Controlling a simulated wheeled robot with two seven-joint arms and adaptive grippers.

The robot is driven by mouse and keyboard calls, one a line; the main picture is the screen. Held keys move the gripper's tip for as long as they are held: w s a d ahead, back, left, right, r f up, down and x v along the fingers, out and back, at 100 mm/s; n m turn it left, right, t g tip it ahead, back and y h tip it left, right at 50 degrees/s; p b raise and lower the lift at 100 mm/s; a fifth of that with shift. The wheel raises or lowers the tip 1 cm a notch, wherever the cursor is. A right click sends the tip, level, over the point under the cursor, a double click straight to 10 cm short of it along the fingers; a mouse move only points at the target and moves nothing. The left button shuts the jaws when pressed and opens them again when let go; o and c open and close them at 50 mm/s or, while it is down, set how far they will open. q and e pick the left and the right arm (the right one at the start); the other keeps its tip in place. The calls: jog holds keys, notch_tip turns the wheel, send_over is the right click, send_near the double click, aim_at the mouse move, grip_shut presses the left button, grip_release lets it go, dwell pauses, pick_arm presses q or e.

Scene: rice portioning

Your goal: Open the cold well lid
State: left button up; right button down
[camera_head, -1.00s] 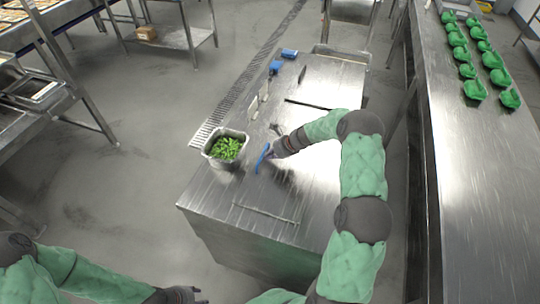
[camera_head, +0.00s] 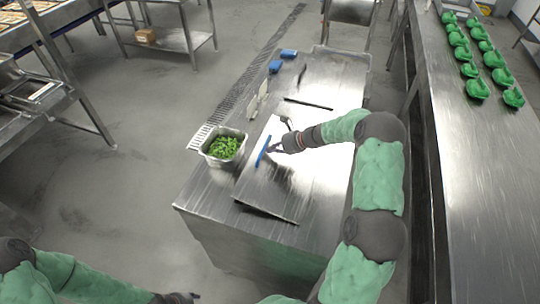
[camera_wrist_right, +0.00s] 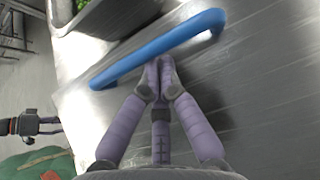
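The cold well lid (camera_head: 262,188) is a steel plate in the top of the steel counter, with its near edge tilted up and a dark gap below it. Its blue bar handle (camera_head: 263,151) also crosses the right wrist view (camera_wrist_right: 160,45). My right gripper (camera_head: 272,149) is at the handle. In the right wrist view its purple fingers (camera_wrist_right: 157,68) are drawn together, tips touching the handle's near side; the tips' far side is hidden. My left gripper (camera_head: 190,297) is low at the bottom edge, away from the lid; its finger opening is unclear.
Blue items (camera_head: 275,67) and a dark slot (camera_head: 308,104) lie farther along the counter (camera_head: 340,75). The floor at left is open.

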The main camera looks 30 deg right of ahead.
aim_at(280, 157)
jog(key=s+d+r+t+y+b, duration=0.2)
jog(key=s+d+r+t+y, duration=0.5)
jog(key=r, duration=0.5)
pick_arm(q)
jog(key=shift+p, duration=1.4)
pick_arm(e)
jog(key=s+d+h, duration=0.2)
jog(key=s+d, duration=0.4)
jog(key=s, duration=0.1)
jog(key=shift+s+r+g, duration=0.3)
jog(key=shift+s+g, duration=0.1)
jog(key=shift+a+f, duration=0.1)
jog(key=shift+f, duration=0.05)
